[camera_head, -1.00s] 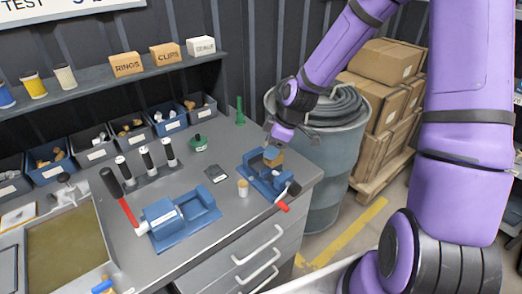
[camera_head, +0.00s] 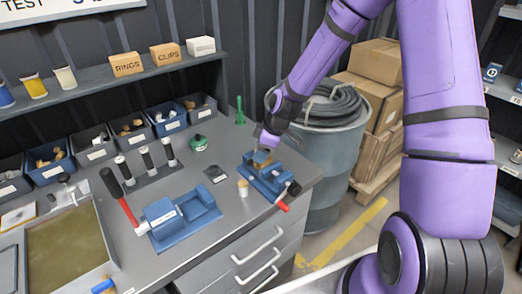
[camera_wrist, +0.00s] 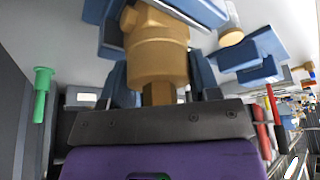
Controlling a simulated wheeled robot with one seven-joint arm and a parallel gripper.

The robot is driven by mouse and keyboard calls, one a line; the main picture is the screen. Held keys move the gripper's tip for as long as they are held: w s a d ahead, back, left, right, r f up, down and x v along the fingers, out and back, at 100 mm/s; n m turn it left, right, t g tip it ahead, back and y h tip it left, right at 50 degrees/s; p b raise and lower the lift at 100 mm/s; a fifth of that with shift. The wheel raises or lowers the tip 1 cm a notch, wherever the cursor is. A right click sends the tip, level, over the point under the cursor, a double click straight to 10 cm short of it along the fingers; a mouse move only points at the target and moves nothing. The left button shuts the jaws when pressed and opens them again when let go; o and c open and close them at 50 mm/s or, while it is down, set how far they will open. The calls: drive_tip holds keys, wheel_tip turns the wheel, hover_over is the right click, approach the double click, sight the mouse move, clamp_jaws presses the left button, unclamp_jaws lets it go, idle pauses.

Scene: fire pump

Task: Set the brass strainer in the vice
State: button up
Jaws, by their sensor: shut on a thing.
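The brass strainer (camera_wrist: 158,50) is a tan-gold stepped cylinder with a hex end, large in the wrist view. My gripper (camera_wrist: 157,92) is shut on it, with a dark finger on either side of the hex end. In the head view my gripper (camera_head: 267,148) is over the right-hand blue vice (camera_head: 268,181), and the strainer (camera_head: 262,158) shows at the vice's jaws. Blue vice parts (camera_wrist: 202,10) are close around the strainer's far end in the wrist view. I cannot tell whether it is fully seated or touching both jaws.
A second blue vice (camera_head: 178,218) stands to the left on the bench. A small pale cup (camera_head: 242,187), a dark flat item (camera_head: 215,174) and a green-topped piece (camera_head: 199,143) are nearby. A green post (camera_head: 240,111) stands behind. The barrel (camera_head: 329,160) is right of the bench.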

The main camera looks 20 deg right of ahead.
drive_tip(key=shift+f, duration=0.15)
drive_tip(key=o, duration=1.2)
drive_tip(key=v, duration=1.2)
drive_tip(key=shift+r, duration=0.2)
drive_tip(key=shift+s+d+r+m+t+h, duration=0.55)
drive_tip(key=shift+s+r+m, duration=1.55)
drive_tip(key=shift+s+r, duration=2)
drive_tip(key=shift+s+d+r+m+t+h, duration=0.65)
drive_tip(key=shift+s+r+m, duration=1.95)
drive_tip(key=shift+s, duration=2.4)
drive_tip(key=shift+s+d+r+m+t+h, duration=0.3)
drive_tip(key=shift+s+r+m+h, duration=0.9)
drive_tip(key=shift+s+r, duration=3.1)
drive_tip(key=shift+s+a+f+m+y, duration=0.1)
drive_tip(key=shift+s+f+m+y, duration=0.15)
drive_tip(key=shift+m+y, duration=0.15)
